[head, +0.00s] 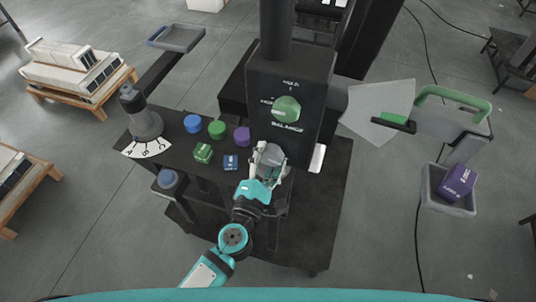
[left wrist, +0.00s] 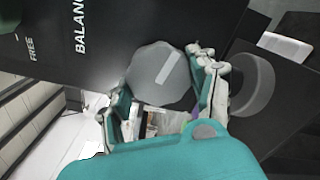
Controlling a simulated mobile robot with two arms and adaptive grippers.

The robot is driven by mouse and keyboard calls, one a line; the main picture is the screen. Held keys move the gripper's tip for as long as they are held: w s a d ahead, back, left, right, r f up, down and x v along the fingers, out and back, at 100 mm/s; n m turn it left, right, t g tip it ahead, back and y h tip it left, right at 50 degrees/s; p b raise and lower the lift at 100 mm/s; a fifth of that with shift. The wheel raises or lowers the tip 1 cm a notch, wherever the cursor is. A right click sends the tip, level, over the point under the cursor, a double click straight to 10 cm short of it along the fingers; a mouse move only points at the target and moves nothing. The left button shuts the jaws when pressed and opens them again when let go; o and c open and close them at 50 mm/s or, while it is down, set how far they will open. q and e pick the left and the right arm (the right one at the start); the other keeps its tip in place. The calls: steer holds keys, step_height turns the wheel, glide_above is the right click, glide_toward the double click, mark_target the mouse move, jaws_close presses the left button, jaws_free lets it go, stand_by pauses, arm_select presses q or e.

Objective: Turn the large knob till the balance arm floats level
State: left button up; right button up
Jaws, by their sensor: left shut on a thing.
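The large grey lobed knob (left wrist: 158,72) with a pale mark on its face is on the black column's front, below the word BALANCE. My left gripper (left wrist: 160,100) is shut on it, a finger on each side; the knob (head: 270,154) also shows in the head view, partly covered by the fingers of my left gripper (head: 266,166). The balance arm (head: 440,122) reaches right from the column, with a green-topped grey frame and a hanging tray (head: 431,195) holding a purple box (head: 457,184). I cannot tell whether the arm is level. My right gripper is out of view.
A green knob (head: 286,109) sits above BALANCE. A pale fan-shaped plate (head: 376,98) with a green patch is beside the column. Blue (head: 193,123), green (head: 217,129) and purple (head: 241,136) pieces and small boxes stand left of my arm. A lettered dial (head: 147,148) is further left.

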arm_select(q)
steer(key=shift+m, duration=0.3)
steer(key=o, duration=1.2)
steer(key=v, duration=1.2)
